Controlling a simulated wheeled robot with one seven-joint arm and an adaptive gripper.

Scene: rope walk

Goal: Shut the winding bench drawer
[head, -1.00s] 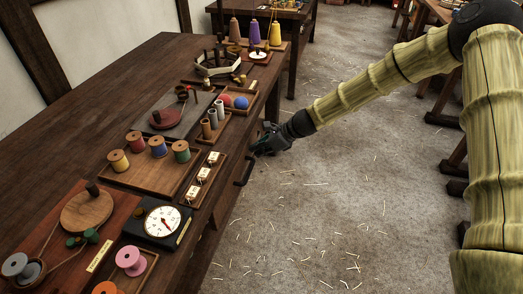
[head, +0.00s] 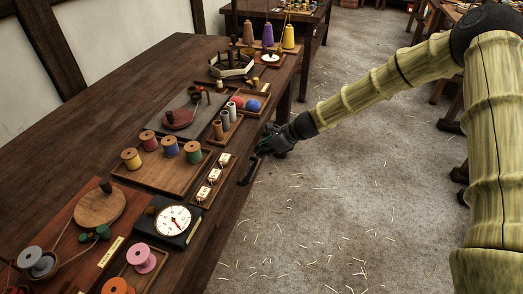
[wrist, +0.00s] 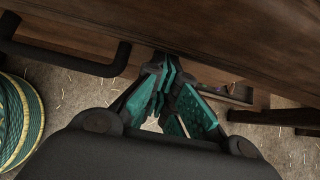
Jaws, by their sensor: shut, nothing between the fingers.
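The winding bench (head: 75,125) runs along the left of the head view. A dark bar handle (head: 250,171) of its drawer stands out from the bench's right side. The handle also shows at upper left in the wrist view (wrist: 75,64), on a brown wooden front (wrist: 210,35). My gripper (head: 266,145) is just beyond the handle, at the bench's side. Its teal-padded fingers are shut and empty in the wrist view (wrist: 166,65), their tips at the wood, right of the handle. I cannot tell whether they touch it. How far the drawer stands out is unclear.
Thread spools (head: 171,146), a dial gauge (head: 174,219) and small trays crowd the bench top. The straw-strewn floor (head: 310,225) right of the bench is clear. A green coil (wrist: 20,120) lies at left in the wrist view.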

